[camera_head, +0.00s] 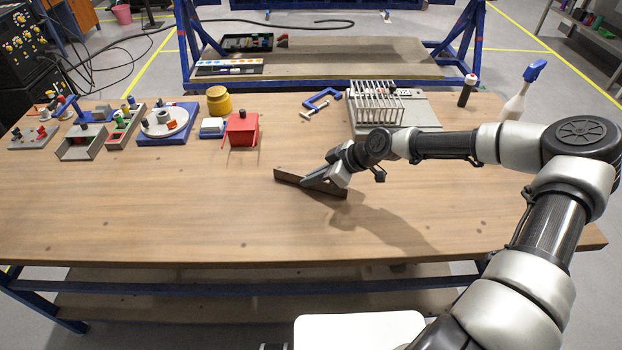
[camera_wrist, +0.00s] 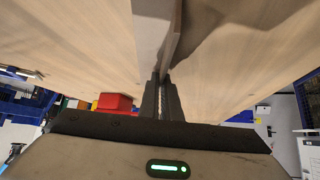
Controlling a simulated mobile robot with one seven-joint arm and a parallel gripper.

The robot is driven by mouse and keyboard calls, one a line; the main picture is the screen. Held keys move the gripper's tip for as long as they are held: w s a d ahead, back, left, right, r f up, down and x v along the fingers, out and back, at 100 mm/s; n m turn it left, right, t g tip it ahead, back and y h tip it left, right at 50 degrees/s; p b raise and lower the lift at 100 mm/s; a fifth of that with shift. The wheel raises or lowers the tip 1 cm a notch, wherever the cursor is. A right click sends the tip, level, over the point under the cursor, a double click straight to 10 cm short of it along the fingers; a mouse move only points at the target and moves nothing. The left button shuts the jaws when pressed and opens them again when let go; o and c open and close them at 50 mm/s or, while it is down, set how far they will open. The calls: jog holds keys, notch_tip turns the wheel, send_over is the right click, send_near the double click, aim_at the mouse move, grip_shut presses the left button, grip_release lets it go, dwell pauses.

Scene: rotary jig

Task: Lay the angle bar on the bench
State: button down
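The angle bar (camera_head: 291,176) is a dark, long piece low over the middle of the wooden bench (camera_head: 150,215) in the head view. My gripper (camera_head: 328,180) is at the bar's middle, coming in from the right. In the wrist view my gripper's fingers (camera_wrist: 161,98) are close together on the grey bar (camera_wrist: 153,30), which stretches away from them. The bar looks at or just above the bench top; I cannot tell whether it touches. The fingers hide part of the bar.
A red box (camera_head: 242,130), a yellow round container (camera_head: 218,100) and a blue clamp (camera_head: 322,98) stand behind the bar. A slotted rack (camera_head: 375,104) is at the back right. Several small fixtures fill the back left. The front of the bench is clear.

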jog(key=shift+f, duration=0.2)
jog(key=c, duration=2)
grip_release()
jog(key=shift+r, duration=0.2)
jog(key=v, duration=1.2)
